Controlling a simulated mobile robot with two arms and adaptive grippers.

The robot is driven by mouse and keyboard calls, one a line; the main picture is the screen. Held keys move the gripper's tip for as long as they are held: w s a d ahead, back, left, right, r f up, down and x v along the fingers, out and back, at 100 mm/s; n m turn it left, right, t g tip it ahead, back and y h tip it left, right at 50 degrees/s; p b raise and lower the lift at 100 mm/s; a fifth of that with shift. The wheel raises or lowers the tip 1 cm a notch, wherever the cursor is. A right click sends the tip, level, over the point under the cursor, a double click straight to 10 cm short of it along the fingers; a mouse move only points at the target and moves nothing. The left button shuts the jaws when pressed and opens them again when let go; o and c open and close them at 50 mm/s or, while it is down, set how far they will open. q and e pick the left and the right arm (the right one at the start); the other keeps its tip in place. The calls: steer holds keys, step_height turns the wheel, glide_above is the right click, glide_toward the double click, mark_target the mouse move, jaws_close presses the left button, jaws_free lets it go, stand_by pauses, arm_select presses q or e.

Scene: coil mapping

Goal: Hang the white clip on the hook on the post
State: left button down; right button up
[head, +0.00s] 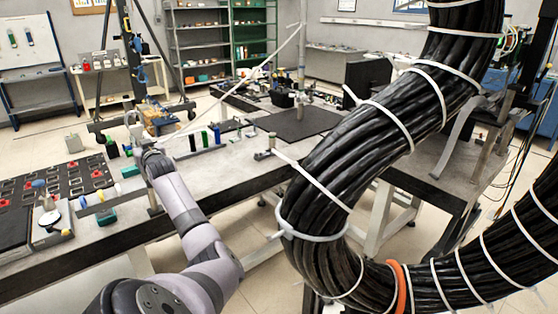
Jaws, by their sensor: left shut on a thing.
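My left gripper (138,133) is over the far side of the long workbench, at the end of my grey-purple arm. It is small in the view and shut on a small white curved piece, which looks like the white clip (130,117). The jaw contact is too small to see in detail. A pale upright post (302,55) stands farther back, right of the gripper and apart from it. A short light piece at its upper left may be the hook (293,26); its shape is unclear. My right gripper is not in view.
A thick black cable bundle (330,165) with white ties blocks much of the right side. The workbench (240,160) holds small cylinders (204,138), a dark mat (295,124) and a dark tray with red parts (60,185). A long thin white strip slants from near the gripper toward the post.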

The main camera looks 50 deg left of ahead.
arm_select(q)
steer(key=c, duration=1.3)
jaws_free()
steer(key=shift+c, duration=0.2)
steer(key=d, duration=1.2)
